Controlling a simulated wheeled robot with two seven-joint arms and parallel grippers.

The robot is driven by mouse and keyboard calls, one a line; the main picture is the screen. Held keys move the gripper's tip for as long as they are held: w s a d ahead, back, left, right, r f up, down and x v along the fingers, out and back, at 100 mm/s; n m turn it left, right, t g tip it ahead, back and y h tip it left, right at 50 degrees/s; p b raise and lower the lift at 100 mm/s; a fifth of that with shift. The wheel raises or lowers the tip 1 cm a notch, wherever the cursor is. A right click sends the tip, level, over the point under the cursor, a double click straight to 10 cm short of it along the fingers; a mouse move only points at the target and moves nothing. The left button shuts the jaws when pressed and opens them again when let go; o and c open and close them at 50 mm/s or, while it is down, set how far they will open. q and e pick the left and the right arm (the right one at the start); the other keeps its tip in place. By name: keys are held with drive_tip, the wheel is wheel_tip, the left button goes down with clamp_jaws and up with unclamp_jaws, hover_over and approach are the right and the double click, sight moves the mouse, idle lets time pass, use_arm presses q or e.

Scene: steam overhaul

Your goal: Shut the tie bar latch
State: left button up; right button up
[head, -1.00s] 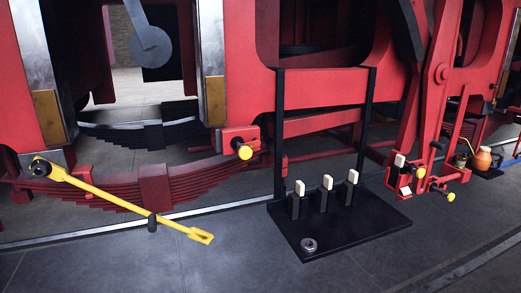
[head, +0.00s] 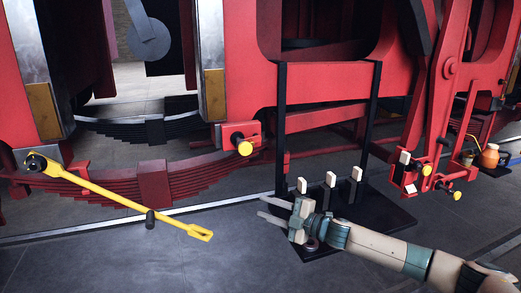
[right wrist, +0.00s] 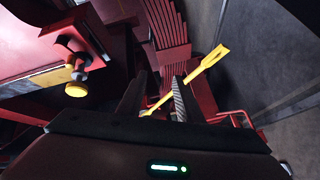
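A long yellow bar (head: 125,203), which I take for the tie bar latch, slopes down to the right from a dark pivot (head: 35,163) at the left. It has a black grip (head: 150,218) and a slotted free end (head: 200,232). A red block with a yellow knob (head: 244,147) sits above and right of that end, apart from it. My right gripper (head: 268,208) is open and empty, right of the slotted end. In the right wrist view the bar (right wrist: 205,66) shows beyond the parted fingers (right wrist: 157,98). My left gripper is not in view.
A black stand (head: 385,215) with several pale-topped pegs stands beside and behind my right gripper. Red leaf springs (head: 152,183) lie behind the bar. Red linkage with yellow knobs (head: 426,169) hangs at the right. The grey floor (head: 100,265) in front is clear.

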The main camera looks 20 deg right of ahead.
drive_tip(key=s+d+r+n+y, duration=0.1)
drive_tip(key=d+r+n, duration=0.2)
drive_tip(key=d+r, duration=0.3)
drive_tip(key=s+d+r+n+g+y, duration=0.1)
drive_tip(key=d+r+n, duration=0.2)
drive_tip(key=d+r, duration=0.4)
wheel_tip(320, 180, up, 5)
drive_tip(key=shift+s+f+g+y, duration=0.15)
drive_tip(key=shift+g+y, duration=0.15)
drive_tip(key=shift+y, duration=0.1)
drive_tip(key=p+x, duration=0.5)
drive_tip(key=x, duration=1.2)
drive_tip(key=shift+w+a+p, duration=0.1)
drive_tip(key=shift+w+p, duration=0.15)
drive_tip(key=shift+p, duration=0.1)
clamp_jaws()
